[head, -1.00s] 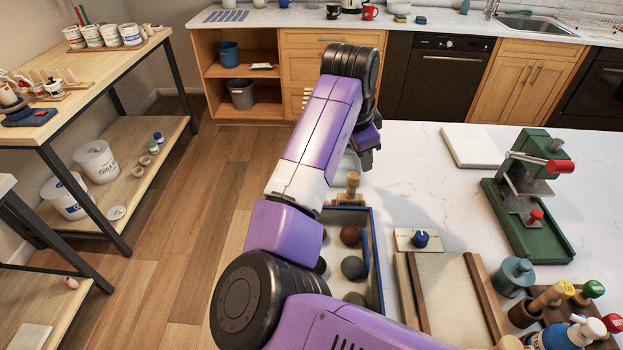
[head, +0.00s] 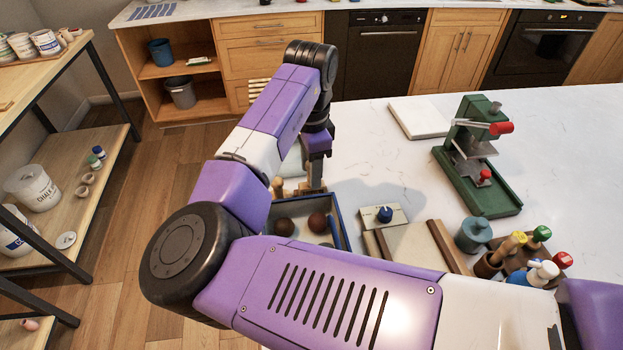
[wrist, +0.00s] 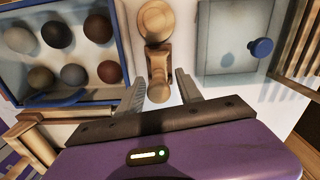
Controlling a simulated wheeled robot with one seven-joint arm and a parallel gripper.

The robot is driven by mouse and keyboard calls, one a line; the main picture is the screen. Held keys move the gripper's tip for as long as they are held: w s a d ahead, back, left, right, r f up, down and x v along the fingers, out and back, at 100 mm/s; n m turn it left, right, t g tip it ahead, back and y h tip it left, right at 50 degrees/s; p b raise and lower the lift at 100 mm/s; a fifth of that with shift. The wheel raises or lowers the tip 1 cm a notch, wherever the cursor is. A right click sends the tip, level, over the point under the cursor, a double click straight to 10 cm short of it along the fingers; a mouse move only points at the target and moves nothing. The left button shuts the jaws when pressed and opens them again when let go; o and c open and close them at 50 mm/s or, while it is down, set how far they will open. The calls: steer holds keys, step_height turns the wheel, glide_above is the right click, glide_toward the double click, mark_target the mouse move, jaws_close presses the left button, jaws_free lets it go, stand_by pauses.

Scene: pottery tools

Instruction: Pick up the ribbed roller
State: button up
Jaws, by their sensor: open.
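A turned light-wood piece (wrist: 157,62) with a rounded head and a round knob end stands out in the wrist view; it looks like the roller, but I cannot make out ribs. Its near end lies between the two fingers of my gripper (wrist: 160,88), which is open, with no visible grip on it. In the head view my gripper (head: 316,182) points down at the far end of the blue-edged tray. A wooden piece (head: 277,187) shows just left of it, partly hidden by my arm.
The blue-edged tray (head: 341,222) holds several coloured balls, left of the wooden piece in the wrist view. A pale board with a blue knob (head: 385,213) lies to the right. A green press (head: 475,160) and a white slab (head: 419,118) stand farther right.

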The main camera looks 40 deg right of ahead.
steer(key=shift+s+f+p, duration=0.1)
steer(key=shift+f+p, duration=0.5)
steer(key=shift+f, duration=1.9)
steer(key=shift+c, duration=0.2)
jaws_close()
